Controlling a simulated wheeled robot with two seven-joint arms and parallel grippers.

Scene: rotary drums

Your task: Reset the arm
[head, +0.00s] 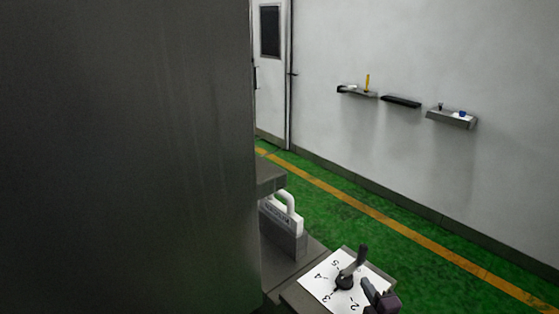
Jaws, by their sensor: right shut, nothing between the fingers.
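A white dial plate (318,287) with printed numbers lies on a dark table at the bottom of the head view. A dark lever knob (350,268) stands up from the middle of the plate and tilts to the upper right. My right gripper (372,290) is at the bottom edge, just right of the lever. It is shut and empty, and it looks apart from the lever, though the small gap is hard to judge. Most of my right arm is out of the picture. My left gripper is not in view.
A large dark grey panel (125,150) fills the left side. Wall shelves (452,119) hold small items. Green floor (420,258) with a yellow line is clear; a door (271,90) stands at the back.

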